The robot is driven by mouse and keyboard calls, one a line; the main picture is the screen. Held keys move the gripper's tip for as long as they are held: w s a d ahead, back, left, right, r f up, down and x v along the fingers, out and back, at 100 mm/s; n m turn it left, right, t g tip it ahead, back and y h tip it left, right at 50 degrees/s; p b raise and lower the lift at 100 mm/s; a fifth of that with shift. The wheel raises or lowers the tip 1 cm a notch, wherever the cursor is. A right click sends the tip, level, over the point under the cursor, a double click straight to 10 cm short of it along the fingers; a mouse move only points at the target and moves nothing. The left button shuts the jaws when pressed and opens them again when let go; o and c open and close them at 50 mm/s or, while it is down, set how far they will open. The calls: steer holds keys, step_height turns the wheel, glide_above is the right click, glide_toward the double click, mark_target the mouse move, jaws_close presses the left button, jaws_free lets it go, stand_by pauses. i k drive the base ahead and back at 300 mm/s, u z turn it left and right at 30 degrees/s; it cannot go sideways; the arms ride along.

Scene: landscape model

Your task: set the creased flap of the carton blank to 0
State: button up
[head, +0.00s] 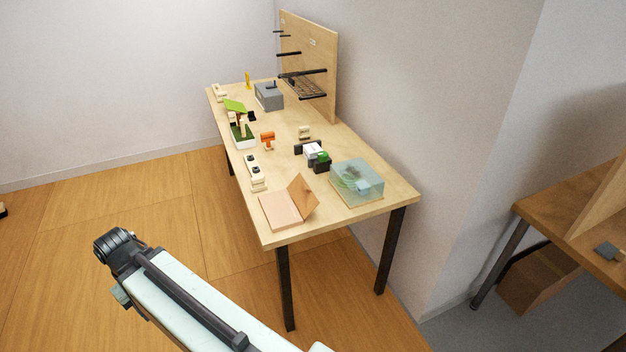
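The carton blank (279,211) lies near the front edge of the wooden table. Its creased flap (302,196) is brown and stands up at a steep tilt along the blank's right side. The flat part is pale pinkish tan. My arm reaches in from the bottom of the head view, to the left of the table and well apart from the blank. My gripper's fingertips cannot be made out at the arm's end, so whether it is open or shut does not show.
A clear bluish box (357,182) stands right of the flap. Cream blocks (257,180) stand just behind the blank. Dark and white small items (318,157), an orange piece (267,139) and a grey box (269,96) are farther back. A pegboard panel (312,62) rises at the rear right.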

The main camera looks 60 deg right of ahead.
mark_target(305, 201)
steer(key=u, duration=0.1)
steer(key=i, duration=0.9)
steer(key=z, duration=0.1)
